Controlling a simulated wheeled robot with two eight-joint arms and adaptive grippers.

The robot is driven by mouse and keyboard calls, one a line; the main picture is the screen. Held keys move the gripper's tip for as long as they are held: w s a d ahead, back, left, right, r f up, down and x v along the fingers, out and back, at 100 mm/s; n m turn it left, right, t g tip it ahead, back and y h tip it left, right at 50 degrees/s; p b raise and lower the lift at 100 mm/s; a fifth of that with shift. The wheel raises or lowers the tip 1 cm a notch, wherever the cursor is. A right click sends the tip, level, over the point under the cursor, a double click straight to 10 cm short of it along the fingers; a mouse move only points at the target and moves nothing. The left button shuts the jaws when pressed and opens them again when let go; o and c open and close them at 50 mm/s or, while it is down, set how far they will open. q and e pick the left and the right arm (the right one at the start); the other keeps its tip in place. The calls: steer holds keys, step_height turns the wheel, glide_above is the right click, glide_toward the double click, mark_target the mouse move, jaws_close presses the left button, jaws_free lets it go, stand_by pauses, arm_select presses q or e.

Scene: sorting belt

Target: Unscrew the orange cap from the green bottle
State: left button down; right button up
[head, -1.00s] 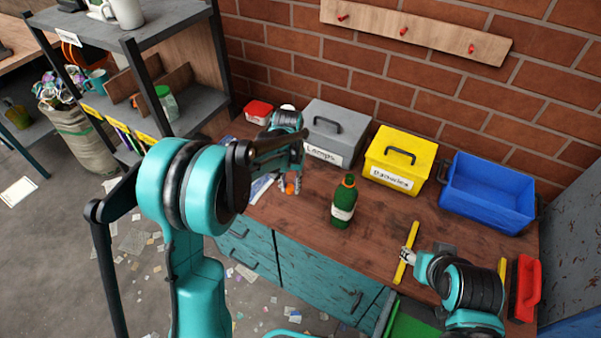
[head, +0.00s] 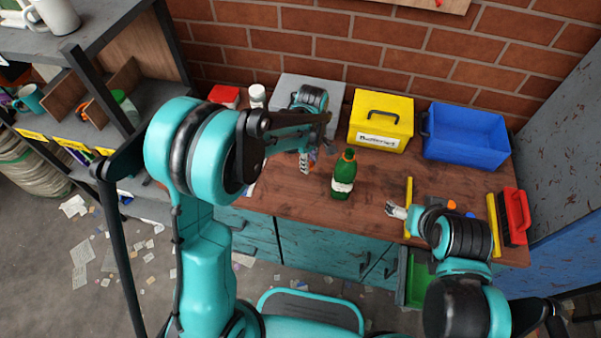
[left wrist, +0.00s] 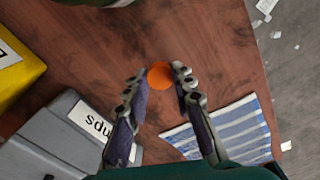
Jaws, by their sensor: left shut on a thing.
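The green bottle (head: 342,184) stands upright on the wooden bench, with a pale label and an orange band at its neck. My left gripper (head: 309,162) is left of the bottle and apart from it. It is shut on a round orange piece that looks like the orange cap (left wrist: 160,75), held between the fingertips in the left wrist view. Part of a dark green thing, probably the bottle, shows at that view's top edge. My right gripper (head: 396,211) is low over the bench, right of the bottle; its finger opening is too small to judge.
A grey bin (left wrist: 45,136), a yellow bin (head: 381,107) and a blue bin (head: 431,139) line the back. A striped cloth (left wrist: 222,134) lies near the bench edge. A yellow bar (head: 408,190) and red-handled brush (head: 516,209) lie right. Bench around the bottle is clear.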

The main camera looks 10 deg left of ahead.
mark_target(308, 178)
arm_select(q)
step_height(308, 178, down, 6)
steer(key=shift+r+b, duration=0.1)
steer(key=shift+b, duration=0.8)
steer(key=shift+f, duration=0.2)
steer(key=c, duration=1.3)
jaws_free()
steer(key=shift+r, duration=0.1)
